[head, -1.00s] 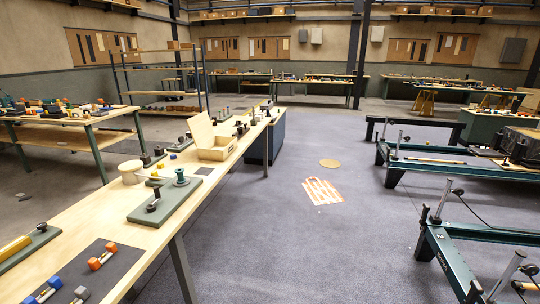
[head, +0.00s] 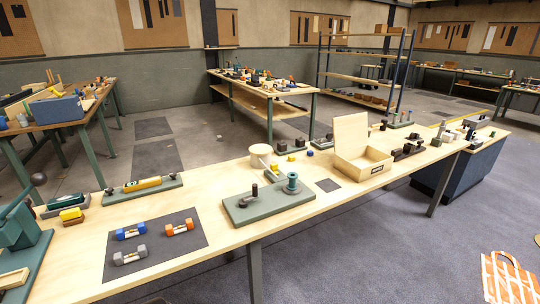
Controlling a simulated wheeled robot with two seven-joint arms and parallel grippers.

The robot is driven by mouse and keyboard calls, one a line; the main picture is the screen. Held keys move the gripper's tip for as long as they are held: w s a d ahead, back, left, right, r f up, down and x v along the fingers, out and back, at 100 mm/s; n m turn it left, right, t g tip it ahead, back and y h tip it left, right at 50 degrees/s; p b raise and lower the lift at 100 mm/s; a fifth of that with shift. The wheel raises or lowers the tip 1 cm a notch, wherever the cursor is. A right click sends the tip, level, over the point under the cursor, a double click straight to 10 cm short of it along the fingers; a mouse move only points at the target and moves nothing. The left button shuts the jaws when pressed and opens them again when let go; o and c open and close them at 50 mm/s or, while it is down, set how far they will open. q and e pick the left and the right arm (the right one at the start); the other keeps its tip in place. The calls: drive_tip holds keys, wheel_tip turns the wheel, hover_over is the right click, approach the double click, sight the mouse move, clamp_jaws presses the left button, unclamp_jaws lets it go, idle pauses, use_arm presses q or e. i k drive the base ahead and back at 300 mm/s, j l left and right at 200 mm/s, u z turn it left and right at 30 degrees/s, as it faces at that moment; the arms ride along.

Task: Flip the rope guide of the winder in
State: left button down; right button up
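What looks like the winder is a flat grey-green base (head: 250,211) on the long wooden bench, near the middle of the head view. A teal spool (head: 292,184) stands upright at its right part. A small metal lever with a black knob (head: 254,191) stands on its left part, with a dark block at its foot. I cannot tell for sure which part is the rope guide or which way it is turned. Neither of my grippers is in view.
On the long bench (head: 220,258), a dark mat (head: 190,245) with small dumbbell-like pieces lies left of the winder. A pale round tub (head: 261,156) stands behind it. An open wooden box (head: 362,166) is to the right. Open floor (head: 400,245) lies in front.

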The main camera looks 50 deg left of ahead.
sight(273, 166)
drive_tip(key=i+l+u, duration=0.2)
drive_tip(key=u, duration=0.2)
drive_tip(key=i+l+u, duration=0.5)
drive_tip(key=l+u, duration=0.25)
drive_tip(key=i+l+u, duration=0.1)
drive_tip(key=l+u, duration=0.3)
drive_tip(key=i+l+u, duration=0.1)
drive_tip(key=l+u, duration=0.3)
